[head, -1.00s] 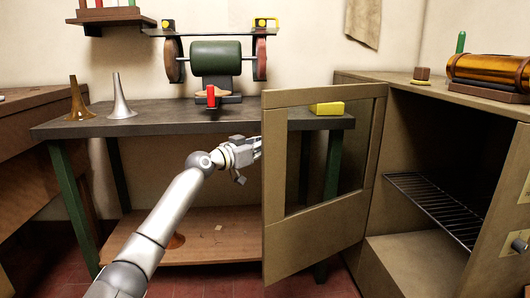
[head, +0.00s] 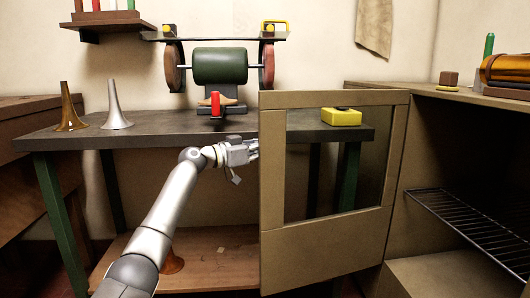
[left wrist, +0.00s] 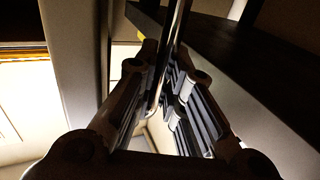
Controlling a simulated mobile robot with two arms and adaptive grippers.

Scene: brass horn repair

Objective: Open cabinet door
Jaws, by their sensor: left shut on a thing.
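The cabinet door (head: 320,249) is a beige frame with a window opening, and it stands swung out from the cabinet (head: 440,95) on the right. The cabinet's dark interior and wire shelf (head: 470,228) show. My left gripper (head: 254,150) is at the door's free left edge, its fingertips partly hidden by the door. In the left wrist view my left gripper (left wrist: 166,100) has its fingers around a thin metal bar, the door handle (left wrist: 175,45), and is shut on it. My right gripper is not in view.
A dark workbench (head: 180,135) with green legs stands behind the door, bearing a green grinder (head: 220,66), two horn bells and a yellow box (head: 341,117). A lower wooden shelf (head: 215,265) lies under it. A wooden bench (head: 30,115) is at left.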

